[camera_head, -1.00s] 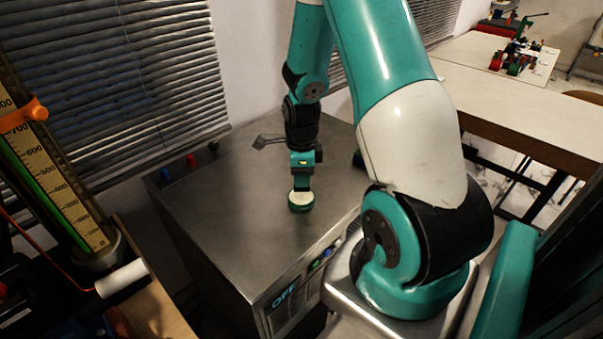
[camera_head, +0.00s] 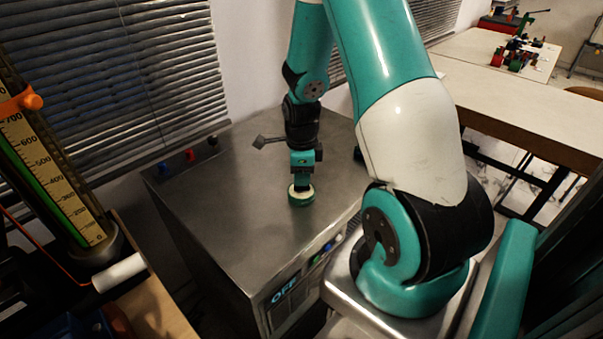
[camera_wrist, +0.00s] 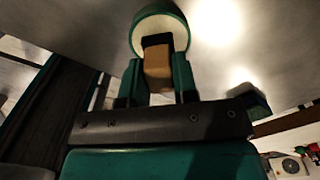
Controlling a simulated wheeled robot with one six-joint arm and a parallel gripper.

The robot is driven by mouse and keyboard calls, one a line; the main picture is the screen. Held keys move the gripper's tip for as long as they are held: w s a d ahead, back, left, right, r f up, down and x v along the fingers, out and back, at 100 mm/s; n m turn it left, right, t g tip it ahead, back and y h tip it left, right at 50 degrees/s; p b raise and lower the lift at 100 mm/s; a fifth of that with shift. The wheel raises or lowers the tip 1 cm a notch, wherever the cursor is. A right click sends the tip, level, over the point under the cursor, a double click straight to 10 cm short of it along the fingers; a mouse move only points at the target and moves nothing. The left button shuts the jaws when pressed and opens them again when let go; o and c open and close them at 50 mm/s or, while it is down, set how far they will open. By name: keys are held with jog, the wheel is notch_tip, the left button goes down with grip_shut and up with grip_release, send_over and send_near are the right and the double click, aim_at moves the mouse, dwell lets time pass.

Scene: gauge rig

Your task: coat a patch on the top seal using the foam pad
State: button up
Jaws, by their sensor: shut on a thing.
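My gripper (camera_head: 302,176) points down over a metal cabinet top. It is shut on a tan block, which I take to be the foam pad (camera_wrist: 157,62); its two green fingers (camera_wrist: 158,80) show on either side. A low round container or disc (camera_head: 301,198), green at the rim and cream inside, stands on the cabinet right under the pad. In the wrist view the pad's end overlaps the cream face (camera_wrist: 158,22); I cannot tell whether they touch. I cannot make out the top seal for certain.
The cabinet top (camera_head: 230,215) is mostly clear, with small coloured knobs (camera_head: 190,155) at its back left edge and an OFF display (camera_head: 284,290) in front. A gauge column (camera_head: 50,170) with an orange clamp (camera_head: 30,102) stands at left. Tables (camera_head: 520,95) stand at right.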

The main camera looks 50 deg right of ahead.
jog(key=shift+f+b, duration=0.3)
jog(key=shift+f, duration=0.25)
dwell(1.1)
notch_tip(320, 180, up, 7)
jog(key=p, duration=0.6)
jog(key=shift+r, duration=0.1)
dwell(0.8)
jog(key=shift+w+a+f+n, duration=0.25)
jog(key=shift+a+n, duration=0.15)
jog(key=shift+n, duration=0.4)
jog(key=w+a+f+n, duration=0.1)
jog(key=a+n, duration=0.3)
jog(key=n, duration=0.4)
jog(key=w+a+f+n, duration=0.1)
jog(key=a+f+n, duration=0.2)
jog(key=a+n, duration=0.2)
jog(key=w+a+f+n, duration=0.1)
jog(key=a+n, duration=0.4)
jog(key=n, duration=0.6)
jog(key=shift+w+a+f, duration=0.25)
jog(key=shift+w+f, duration=0.05)
jog(key=shift+f, duration=0.35)
jog(key=shift+a+f+n, duration=0.15)
jog(key=shift+a+n, duration=0.3)
jog(key=shift+n, duration=0.55)
